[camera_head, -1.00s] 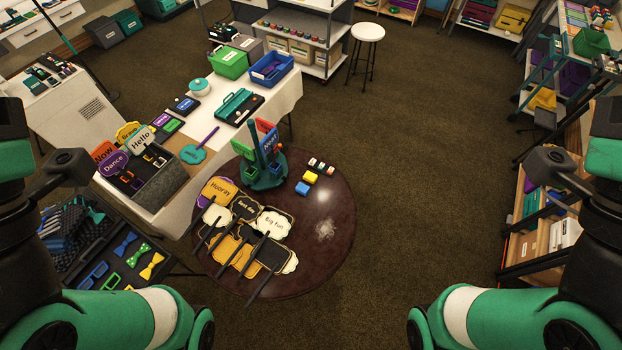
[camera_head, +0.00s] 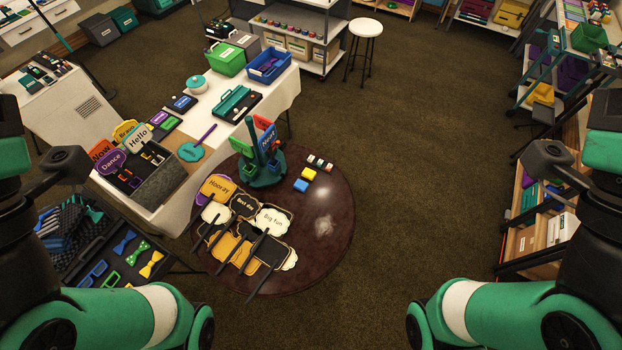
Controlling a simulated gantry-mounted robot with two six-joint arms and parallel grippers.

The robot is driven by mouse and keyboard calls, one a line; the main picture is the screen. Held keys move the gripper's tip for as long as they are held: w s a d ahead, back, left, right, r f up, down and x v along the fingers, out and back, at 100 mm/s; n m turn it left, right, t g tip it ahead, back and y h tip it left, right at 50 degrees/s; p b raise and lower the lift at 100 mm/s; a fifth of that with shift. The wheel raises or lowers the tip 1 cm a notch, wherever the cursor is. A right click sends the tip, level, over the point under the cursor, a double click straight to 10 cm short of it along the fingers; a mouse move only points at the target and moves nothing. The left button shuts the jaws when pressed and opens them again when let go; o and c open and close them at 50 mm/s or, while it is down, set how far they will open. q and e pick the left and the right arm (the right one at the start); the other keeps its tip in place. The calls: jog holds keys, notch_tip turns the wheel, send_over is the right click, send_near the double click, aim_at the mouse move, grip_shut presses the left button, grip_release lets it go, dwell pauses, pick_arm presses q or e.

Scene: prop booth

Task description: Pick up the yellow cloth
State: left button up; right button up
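A small yellow block-like piece (camera_head: 308,174), possibly the folded yellow cloth, lies on the dark round table (camera_head: 335,205), right of the sign holder. A similar blue piece (camera_head: 301,185) lies just below it. They are too small for me to tell whether they are cloth. Another yellow item (camera_head: 541,95) sits on a low stand at the right; its material is also unclear. My two arms show at the left and right picture edges, well apart from the round table. Neither gripper's fingers are in view.
Signs on dark sticks (camera_head: 245,235) cover the round table's lower left. A holder with upright signs (camera_head: 262,165) stands at its upper left. The table's right side is clear. A white-covered table (camera_head: 215,130) stands left behind it. Open carpet lies to the right.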

dwell(0.4)
pick_arm(q)
jog(key=o, duration=0.8)
